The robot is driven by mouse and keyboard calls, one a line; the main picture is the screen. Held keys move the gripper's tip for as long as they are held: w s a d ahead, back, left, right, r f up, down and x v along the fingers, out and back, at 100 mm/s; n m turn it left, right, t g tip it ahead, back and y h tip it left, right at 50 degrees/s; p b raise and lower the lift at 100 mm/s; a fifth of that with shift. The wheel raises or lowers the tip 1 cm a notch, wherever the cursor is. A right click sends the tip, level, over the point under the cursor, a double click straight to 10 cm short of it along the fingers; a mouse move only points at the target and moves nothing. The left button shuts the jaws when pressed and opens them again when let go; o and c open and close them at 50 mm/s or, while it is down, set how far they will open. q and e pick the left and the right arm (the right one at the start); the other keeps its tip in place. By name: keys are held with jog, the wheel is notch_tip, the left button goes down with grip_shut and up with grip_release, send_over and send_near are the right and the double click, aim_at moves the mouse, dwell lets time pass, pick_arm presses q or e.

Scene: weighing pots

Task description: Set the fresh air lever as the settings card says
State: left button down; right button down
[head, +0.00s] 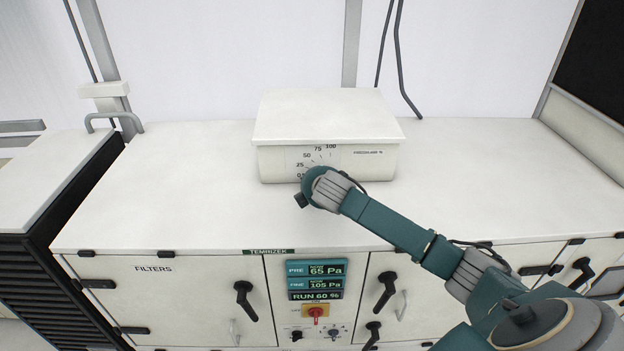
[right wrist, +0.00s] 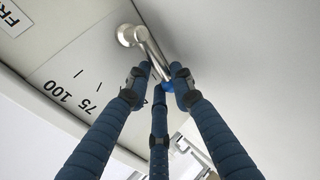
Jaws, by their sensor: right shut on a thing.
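The fresh air lever (right wrist: 148,52) is a metal rod with a round pivot, in the right wrist view, beside a scale plate (right wrist: 72,68) where 75 and 100 show. My right gripper (right wrist: 163,76) is shut on the lever, its blue-wrapped fingers around the rod near a blue tip. In the head view the lever is hidden behind my right wrist, in front of the white damper box (head: 330,118), whose scale shows 25 to 100. I cannot tell which number the lever points at. No settings card shows in either view. My left gripper is not in view.
The box stands on a broad white cabinet top (head: 180,190), clear on both sides. Below are a display panel (head: 316,280), a red-and-yellow switch (head: 316,311) and black door handles (head: 245,300). Dark cables (head: 398,60) hang behind the box.

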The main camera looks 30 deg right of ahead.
jog(key=c, duration=1.6)
grip_release()
jog(key=shift+s+d+f, duration=0.1)
jog(key=shift+s+f, duration=0.2)
jog(key=shift+f, duration=0.1)
jog(key=shift+r, duration=0.1)
jog(key=shift+v, duration=3.95)
jog(key=shift+w+r, duration=0.1)
jog(key=shift+r, duration=0.05)
